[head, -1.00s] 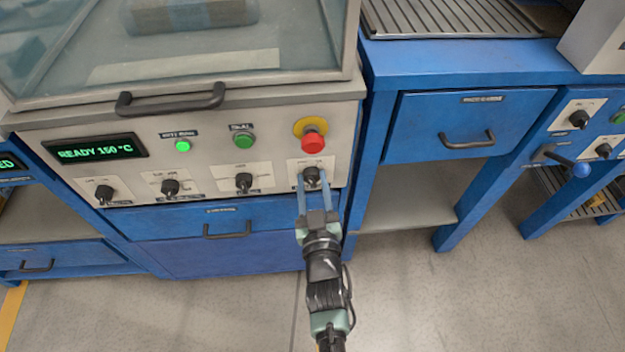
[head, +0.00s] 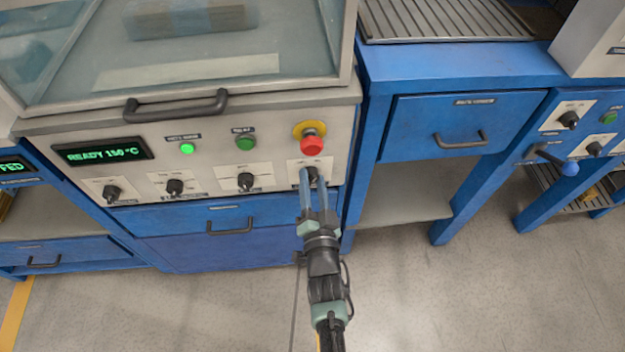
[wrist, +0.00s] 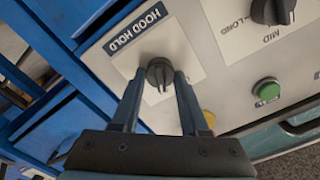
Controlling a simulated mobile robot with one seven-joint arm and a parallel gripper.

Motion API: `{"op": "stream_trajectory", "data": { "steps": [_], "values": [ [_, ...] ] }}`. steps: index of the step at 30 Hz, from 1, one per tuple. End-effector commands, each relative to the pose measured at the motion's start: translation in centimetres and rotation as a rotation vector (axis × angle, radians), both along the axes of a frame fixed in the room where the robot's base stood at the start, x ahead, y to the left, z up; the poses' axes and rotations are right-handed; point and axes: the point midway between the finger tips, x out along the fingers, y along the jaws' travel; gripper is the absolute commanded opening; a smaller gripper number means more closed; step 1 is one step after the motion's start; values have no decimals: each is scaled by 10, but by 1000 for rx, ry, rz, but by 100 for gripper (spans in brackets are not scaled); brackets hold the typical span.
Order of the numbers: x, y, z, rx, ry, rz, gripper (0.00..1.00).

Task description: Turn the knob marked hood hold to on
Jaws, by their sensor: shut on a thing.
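The hood hold knob (head: 313,174) is a black rotary knob on a light plate at the right end of the machine's front panel, below a red emergency button. In the wrist view the knob (wrist: 159,72) sits beside its "HOOD HOLD" label (wrist: 137,31). My gripper (head: 313,177) reaches up to the panel from below and is shut on this knob, with one finger on each side of it; the fingertips also show in the wrist view (wrist: 160,78). The fingers partly cover the knob, and I cannot read its position marks.
The red emergency button (head: 312,143) on its yellow collar is just above the knob. A green button (head: 245,143) and another black knob (head: 245,181) lie to the left. The hood handle (head: 176,104) juts out above. A blue drawer (head: 440,127) stands to the right.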

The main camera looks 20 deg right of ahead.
Motion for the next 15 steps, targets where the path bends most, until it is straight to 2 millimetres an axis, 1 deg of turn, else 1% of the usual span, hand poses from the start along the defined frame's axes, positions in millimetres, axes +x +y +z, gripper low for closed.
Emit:
{"op": "stream_trajectory", "data": {
  "steps": [6, 15],
  "values": [
    [-1, 0, -1, 65, -17, 0, 0],
    [-1, 0, -1, 88, -24, 0, 0]
  ]
}}
